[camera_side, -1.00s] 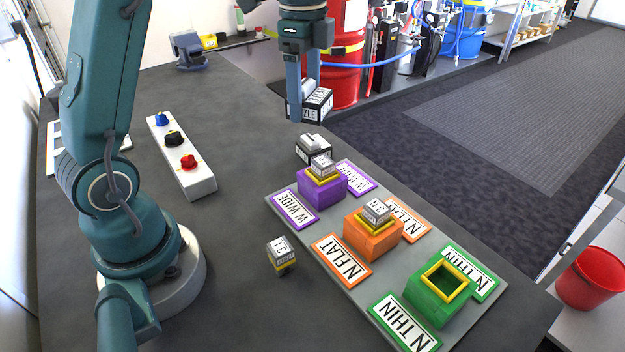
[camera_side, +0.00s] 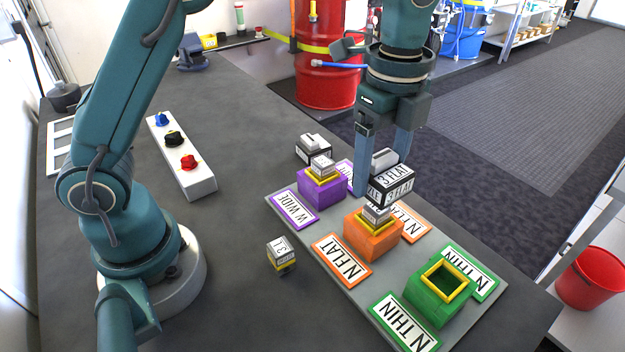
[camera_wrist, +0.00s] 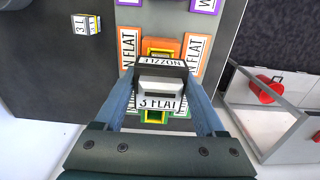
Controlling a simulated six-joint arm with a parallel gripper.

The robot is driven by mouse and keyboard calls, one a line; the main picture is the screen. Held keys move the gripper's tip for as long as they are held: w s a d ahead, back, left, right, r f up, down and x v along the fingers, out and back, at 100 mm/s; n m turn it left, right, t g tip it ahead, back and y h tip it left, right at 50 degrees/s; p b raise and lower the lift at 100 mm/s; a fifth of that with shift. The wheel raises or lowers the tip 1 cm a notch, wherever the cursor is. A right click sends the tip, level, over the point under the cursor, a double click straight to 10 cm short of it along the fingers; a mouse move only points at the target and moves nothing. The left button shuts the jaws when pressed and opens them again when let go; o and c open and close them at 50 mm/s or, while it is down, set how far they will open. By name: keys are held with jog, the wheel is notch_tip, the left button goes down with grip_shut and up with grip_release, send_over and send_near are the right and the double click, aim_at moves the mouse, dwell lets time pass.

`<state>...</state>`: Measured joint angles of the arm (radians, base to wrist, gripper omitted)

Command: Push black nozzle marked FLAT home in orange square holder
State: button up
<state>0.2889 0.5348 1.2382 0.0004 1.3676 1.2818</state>
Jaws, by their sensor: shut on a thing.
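My gripper (camera_side: 382,172) is shut on a black nozzle (camera_side: 392,184) with white labels reading 3 FLAT. The wrist view shows the same nozzle (camera_wrist: 161,84) between my fingers, also labelled NOZZLE. In the side view it hangs above the orange square holder (camera_side: 372,240). A small grey labelled piece (camera_side: 375,214) with a yellow collar sits in that holder, just under the nozzle. I cannot tell whether the nozzle touches that piece. In the wrist view the nozzle hides most of the orange holder (camera_wrist: 162,43).
A purple holder (camera_side: 322,188) with a grey piece stands left, and an open green holder (camera_side: 436,298) stands right. Another black nozzle (camera_side: 313,149) lies behind the purple holder. A loose grey block (camera_side: 281,254) and a knob box (camera_side: 181,158) stand on the table.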

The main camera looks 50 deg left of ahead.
jog(key=shift+f, duration=2.65)
jog(key=shift+f, duration=0.3)
jog(key=o, duration=1.4)
jog(key=shift+r, duration=3.05)
